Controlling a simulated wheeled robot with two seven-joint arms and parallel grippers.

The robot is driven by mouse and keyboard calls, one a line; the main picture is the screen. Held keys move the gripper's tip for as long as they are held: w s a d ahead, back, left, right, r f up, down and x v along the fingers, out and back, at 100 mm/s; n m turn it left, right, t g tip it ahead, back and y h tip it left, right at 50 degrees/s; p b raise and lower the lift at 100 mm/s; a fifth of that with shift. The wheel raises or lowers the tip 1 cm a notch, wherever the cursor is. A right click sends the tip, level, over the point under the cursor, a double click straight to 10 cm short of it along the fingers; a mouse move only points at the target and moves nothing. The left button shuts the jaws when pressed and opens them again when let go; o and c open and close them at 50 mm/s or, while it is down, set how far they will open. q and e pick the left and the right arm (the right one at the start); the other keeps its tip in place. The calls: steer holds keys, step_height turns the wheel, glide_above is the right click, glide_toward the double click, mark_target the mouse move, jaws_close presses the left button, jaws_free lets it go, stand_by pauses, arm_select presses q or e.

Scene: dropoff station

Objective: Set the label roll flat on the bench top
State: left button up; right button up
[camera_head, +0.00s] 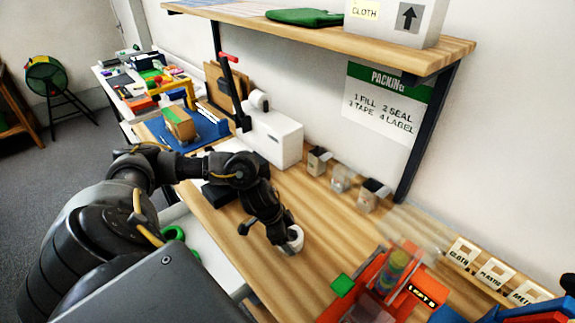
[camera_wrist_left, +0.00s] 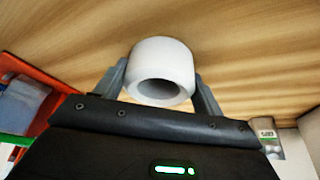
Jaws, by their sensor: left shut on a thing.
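The label roll (camera_wrist_left: 162,58) is a white roll with a dark hollow core. In the left wrist view it sits between the two grey fingers of my left gripper (camera_wrist_left: 160,85), which is shut on it. In the head view the roll (camera_head: 294,241) shows partly behind the left gripper (camera_head: 284,238), close over the wooden bench top (camera_head: 325,222). I cannot tell whether the roll touches the wood. My right gripper is not in view.
An orange holder (camera_head: 385,285) with a clear box and coloured discs stands to the right. Small containers (camera_head: 318,161) line the wall side, near a white machine (camera_head: 272,137). A shelf (camera_head: 330,35) overhangs the back. Bare wood surrounds the roll.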

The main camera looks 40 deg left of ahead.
arm_select(q)
steer(key=o, duration=1)
steer(key=shift+c, duration=0.2)
steer(key=shift+o, duration=0.4)
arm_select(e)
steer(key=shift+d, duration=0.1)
arm_select(q)
steer(key=shift+r, duration=0.1)
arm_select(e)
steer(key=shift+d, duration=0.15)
arm_select(q)
steer(key=shift+a+r, duration=0.1)
steer(key=shift+r, duration=0.15)
steer(key=v, duration=1.1)
steer(key=shift+s+r, duration=0.15)
steer(key=shift+r, duration=0.1)
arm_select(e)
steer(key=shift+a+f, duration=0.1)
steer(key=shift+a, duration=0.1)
arm_select(q)
steer(key=shift+a, duration=0.1)
